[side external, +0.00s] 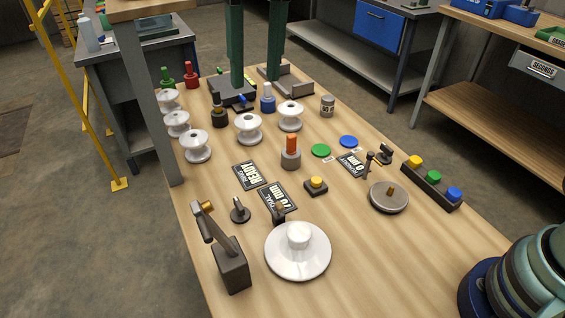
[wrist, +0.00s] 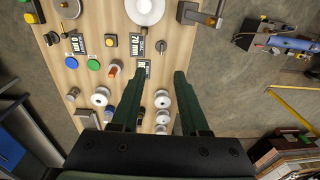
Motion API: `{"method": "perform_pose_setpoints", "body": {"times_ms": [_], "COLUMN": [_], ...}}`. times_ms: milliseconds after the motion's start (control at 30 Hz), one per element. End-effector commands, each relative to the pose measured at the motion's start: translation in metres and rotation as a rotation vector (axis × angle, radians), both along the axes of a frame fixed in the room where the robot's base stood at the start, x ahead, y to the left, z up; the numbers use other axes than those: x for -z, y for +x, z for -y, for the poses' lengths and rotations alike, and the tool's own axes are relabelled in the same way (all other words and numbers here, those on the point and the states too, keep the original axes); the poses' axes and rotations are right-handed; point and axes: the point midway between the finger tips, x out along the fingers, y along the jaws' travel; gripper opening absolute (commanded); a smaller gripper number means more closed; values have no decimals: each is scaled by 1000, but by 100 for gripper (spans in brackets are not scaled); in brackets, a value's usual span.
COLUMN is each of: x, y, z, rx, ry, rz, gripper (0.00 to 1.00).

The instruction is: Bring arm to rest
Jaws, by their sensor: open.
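My gripper (wrist: 159,76) is open and empty in the wrist view, its two dark green fingers spread apart over the table. In the side external view, two dark green uprights at the top look like these fingers, with nothing between them. Several white insulator spools (side external: 248,128) stand on the table; some show in the wrist view (wrist: 163,100) near the fingers. A white disc with a raised hub (side external: 298,265) lies near the front; it also shows in the wrist view (wrist: 146,10). My fingers touch no visible object.
The wooden table (side external: 345,270) also holds an orange-topped peg (side external: 291,145), a metal lever stand (side external: 230,262), dark label plates (side external: 277,198), a grey round plate (side external: 388,197) and a coloured button bar (side external: 430,184). Bare wood lies right of the white disc.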

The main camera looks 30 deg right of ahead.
Motion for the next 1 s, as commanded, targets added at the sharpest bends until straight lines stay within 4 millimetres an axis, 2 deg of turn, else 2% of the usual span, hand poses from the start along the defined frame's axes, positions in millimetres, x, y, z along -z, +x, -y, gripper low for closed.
{"method": "perform_pose_setpoints", "body": {"times_ms": [33, 267, 400, 600, 800, 1000], "x": [-4, 0, 12, 42, 74, 88], "y": [4, 6, -5, -33, -59, -68], "z": [25, 121, 175, 242, 283, 296], "rx": [10, 13, 15, 20, 18, 15], "ry": [13, 46, 45, 14, -32, -53], "rz": [22, 137, 214, 323, 401, 429], "gripper": [45, 45, 45, 45, 45, 45]}}
